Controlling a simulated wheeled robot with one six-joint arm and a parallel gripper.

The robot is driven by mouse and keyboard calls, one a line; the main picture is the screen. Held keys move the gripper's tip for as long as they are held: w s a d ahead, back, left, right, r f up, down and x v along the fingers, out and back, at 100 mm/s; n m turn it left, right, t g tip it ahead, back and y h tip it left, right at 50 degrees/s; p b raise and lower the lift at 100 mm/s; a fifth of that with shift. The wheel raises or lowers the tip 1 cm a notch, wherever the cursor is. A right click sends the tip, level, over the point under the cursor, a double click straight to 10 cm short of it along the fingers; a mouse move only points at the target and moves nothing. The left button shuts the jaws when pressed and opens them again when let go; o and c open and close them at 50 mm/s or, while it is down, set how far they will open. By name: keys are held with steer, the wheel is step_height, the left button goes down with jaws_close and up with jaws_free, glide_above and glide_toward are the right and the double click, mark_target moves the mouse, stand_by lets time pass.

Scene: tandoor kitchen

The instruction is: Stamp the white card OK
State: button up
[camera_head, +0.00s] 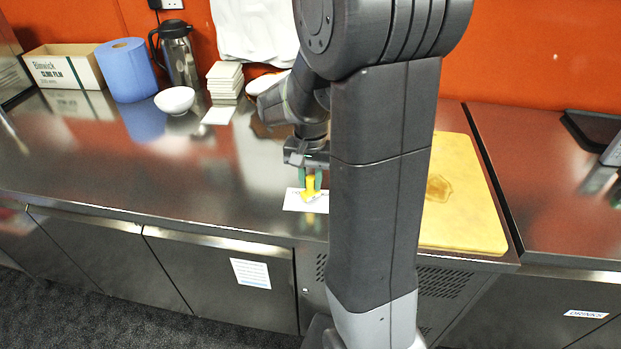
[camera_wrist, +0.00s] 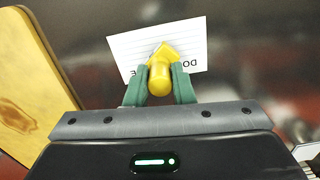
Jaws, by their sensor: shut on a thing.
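The white card (camera_head: 294,201) lies flat on the steel counter near its front edge, partly hidden behind my arm. In the wrist view the card (camera_wrist: 128,45) shows faint lines and some upside-down black lettering, partly covered. A yellow stamp (camera_head: 310,187) with a rounded handle is between my gripper's green fingers; it also shows in the wrist view (camera_wrist: 160,76). My gripper (camera_wrist: 160,84) is shut on the stamp's handle, over the card. I cannot tell whether the stamp's base touches the card. The stamp's underside is hidden.
A yellow cutting board (camera_head: 465,195) lies to the right of my arm. At the back left stand a cardboard box (camera_head: 65,67), a blue paper roll (camera_head: 126,70), a steel flask (camera_head: 178,55), a white bowl (camera_head: 175,100) and stacked white tiles (camera_head: 225,80). The counter left of the card is clear.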

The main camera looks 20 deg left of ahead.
steer(key=shift+f+b, duration=0.35)
steer(key=shift+f, duration=0.3)
stand_by(1.4)
step_height(320, 180, up, 7)
steer(key=p, duration=0.6)
steer(key=shift+r, duration=0.1)
stand_by(0.8)
